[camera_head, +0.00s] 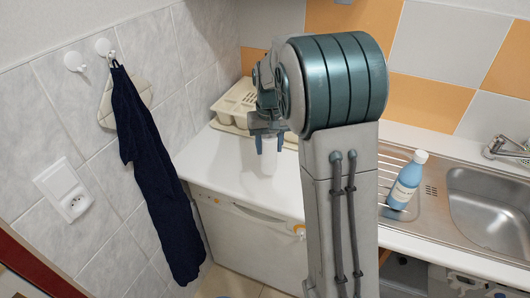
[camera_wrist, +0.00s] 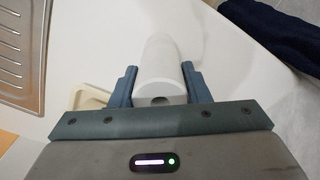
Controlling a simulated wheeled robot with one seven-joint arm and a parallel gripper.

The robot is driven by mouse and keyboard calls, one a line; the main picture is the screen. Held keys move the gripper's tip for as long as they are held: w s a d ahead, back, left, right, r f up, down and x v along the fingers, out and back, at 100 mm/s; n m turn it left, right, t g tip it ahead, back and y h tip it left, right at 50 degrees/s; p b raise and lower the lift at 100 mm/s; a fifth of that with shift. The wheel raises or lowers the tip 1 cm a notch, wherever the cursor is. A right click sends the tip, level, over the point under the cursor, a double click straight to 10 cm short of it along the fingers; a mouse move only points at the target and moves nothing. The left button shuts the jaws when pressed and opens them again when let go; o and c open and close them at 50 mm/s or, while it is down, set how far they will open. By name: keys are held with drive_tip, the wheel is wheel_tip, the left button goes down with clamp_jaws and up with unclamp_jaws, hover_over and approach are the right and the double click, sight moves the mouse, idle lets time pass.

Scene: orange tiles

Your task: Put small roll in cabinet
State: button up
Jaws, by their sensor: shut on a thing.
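A small white roll (camera_wrist: 160,75) is between the two blue-grey fingers of my gripper (camera_wrist: 160,88) in the wrist view, and the gripper is shut on it. The hole in the roll's near end shows. In the head view the roll (camera_head: 269,160) hangs upright below my gripper (camera_head: 268,138), over the white counter. I cannot tell whether its lower end touches the counter. A white cabinet front (camera_head: 250,235) is below the counter and appears closed. An open space with items (camera_head: 440,280) shows under the sink at the lower right.
A cream dish rack (camera_head: 232,104) stands at the back of the counter (camera_head: 207,158). A blue bottle (camera_head: 405,182) stands by the metal sink (camera_head: 490,205) on the right. A dark blue towel (camera_head: 152,170) hangs on the tiled left wall.

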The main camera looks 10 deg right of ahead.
sight(266, 156)
drive_tip(key=shift+w+a+f, duration=0.4)
drive_tip(key=shift+w+f, duration=0.05)
drive_tip(key=shift+f+p, duration=0.45)
drive_tip(key=shift+f, duration=1.45)
drive_tip(key=shift+f, duration=0.2)
drive_tip(key=o, duration=1)
drive_tip(key=shift+r, duration=0.1)
